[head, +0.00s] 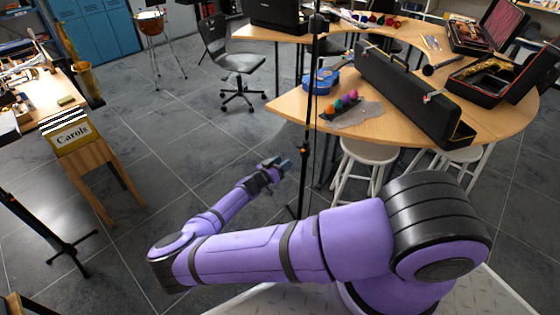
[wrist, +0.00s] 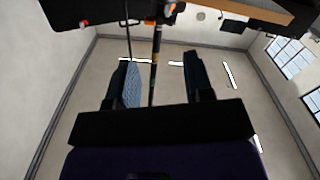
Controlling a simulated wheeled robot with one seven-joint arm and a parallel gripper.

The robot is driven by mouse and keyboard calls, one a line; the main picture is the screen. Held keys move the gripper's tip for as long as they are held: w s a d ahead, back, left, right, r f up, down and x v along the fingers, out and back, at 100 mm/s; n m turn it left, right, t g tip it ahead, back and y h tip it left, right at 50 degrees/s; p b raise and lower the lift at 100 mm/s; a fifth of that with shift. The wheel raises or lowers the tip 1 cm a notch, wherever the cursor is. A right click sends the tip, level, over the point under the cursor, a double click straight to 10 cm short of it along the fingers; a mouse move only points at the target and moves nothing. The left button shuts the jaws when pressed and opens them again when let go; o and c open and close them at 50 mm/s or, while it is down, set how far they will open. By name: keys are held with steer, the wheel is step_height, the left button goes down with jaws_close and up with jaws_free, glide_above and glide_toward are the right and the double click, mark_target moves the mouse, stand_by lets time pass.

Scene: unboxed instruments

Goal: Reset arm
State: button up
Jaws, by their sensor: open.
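My purple arm stretches across the head view, and my gripper (head: 277,163) is at its far end, over the grey floor and left of a black stand pole. The gripper is away from the table and holds nothing that I can see. In the wrist view my gripper (wrist: 158,85) has its two dark fingers wide apart, with nothing between them but the pole and wall behind. The wrist camera looks up toward walls and ceiling.
A black stand pole (head: 311,100) rises close to the gripper. A curved wooden table (head: 385,120) bears a long black case (head: 415,95), several coloured eggs and open instrument cases. White stools (head: 362,158) stand under it. A Carols box (head: 68,132) is at left.

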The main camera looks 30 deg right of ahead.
steer(key=s+a+r+n+g+y, duration=0.1)
steer(key=s+a+r+g+y, duration=0.25)
steer(key=r, duration=0.95)
steer(key=s+a+r+n+g+y, duration=0.15)
steer(key=s+r+y, duration=0.45)
steer(key=r, duration=0.6)
steer(key=s+a+r+g+y, duration=0.25)
steer(key=r+y, duration=0.35)
steer(key=r, duration=0.7)
steer(key=s+r+n+t+y, duration=0.1)
steer(key=s+r+n+t, duration=0.2)
steer(key=s+r, duration=0.6)
steer(key=s+a+r+n+t, duration=0.1)
steer(key=s+r+n+t, duration=0.3)
steer(key=s+r, duration=0.6)
steer(key=s+n, duration=0.1)
steer(key=s, duration=0.3)
steer(key=shift+s+r+y, duration=0.2)
steer(key=shift+s+y, duration=0.15)
steer(key=shift+s, duration=0.05)
